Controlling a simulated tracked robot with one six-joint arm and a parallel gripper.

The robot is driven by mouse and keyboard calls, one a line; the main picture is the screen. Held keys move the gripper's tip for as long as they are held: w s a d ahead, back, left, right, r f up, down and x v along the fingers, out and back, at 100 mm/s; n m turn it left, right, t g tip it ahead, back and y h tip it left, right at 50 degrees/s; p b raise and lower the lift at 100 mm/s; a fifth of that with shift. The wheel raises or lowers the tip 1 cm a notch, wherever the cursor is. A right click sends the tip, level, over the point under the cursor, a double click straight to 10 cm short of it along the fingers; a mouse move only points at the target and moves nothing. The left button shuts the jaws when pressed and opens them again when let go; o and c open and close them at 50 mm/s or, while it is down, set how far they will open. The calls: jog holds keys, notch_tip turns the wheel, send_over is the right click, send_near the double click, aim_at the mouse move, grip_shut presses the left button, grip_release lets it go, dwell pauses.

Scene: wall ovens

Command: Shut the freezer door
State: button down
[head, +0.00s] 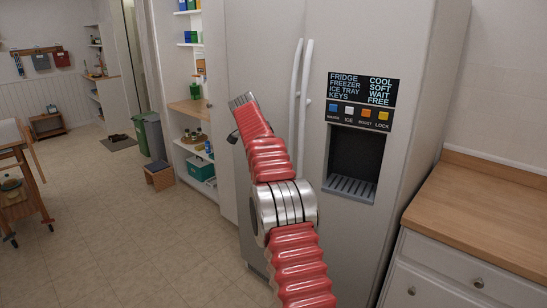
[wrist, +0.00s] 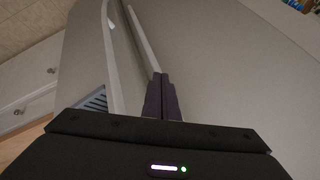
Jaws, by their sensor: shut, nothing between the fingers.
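A tall grey fridge-freezer stands before me with two side-by-side doors. The right door (head: 345,45) carries a dispenser and a label panel. The left door (head: 262,50) is plain; in the wrist view its pale surface (wrist: 225,75) fills the right side. Two long upright handles (head: 305,90) stand at the seam, and also show in the wrist view (wrist: 116,55). I cannot tell whether either door is slightly ajar. My gripper (head: 241,100) is in front of the left door, left of the handles. Its dark fingers (wrist: 162,97) are together and empty; contact with the door is unclear.
A wooden-topped counter with white drawers (head: 462,270) stands at the right. Open shelves (head: 190,110), a wooden stool (head: 160,176) and bins (head: 150,138) stand beyond the left side. A wooden trolley (head: 22,190) is at far left. The tiled floor (head: 125,240) between is clear.

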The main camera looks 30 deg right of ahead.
jog(key=s+a+r+n+y, duration=0.1)
jog(key=s+a+r+n, duration=0.2)
jog(key=s+a, duration=0.4)
jog(key=s+a+r+n+t+y, duration=0.1)
jog(key=s+a+r+n, duration=0.3)
jog(key=s+a, duration=0.25)
jog(key=s+a+r+n+y, duration=0.1)
jog(key=s+a+r+n, duration=0.2)
jog(key=s+a, duration=0.4)
jog(key=s+a+f+n+y, duration=0.1)
jog(key=s+a+f+n, duration=0.2)
jog(key=s, duration=0.6)
jog(key=s+a+f+n+y, duration=0.1)
jog(key=s+a+f+n, duration=0.2)
jog(key=s+f, duration=0.3)
jog(key=s+a+f+n+y, duration=0.1)
jog(key=s+a+f+n, duration=0.2)
jog(key=s, duration=1.1)
jog(key=a+f, duration=0.1)
jog(key=a, duration=0.1)
jog(key=shift+s+a+f+n+t, duration=0.2)
jog(key=shift+a+f+n+t, duration=0.15)
jog(key=shift+n+t, duration=0.05)
jog(key=shift+s, duration=0.1)
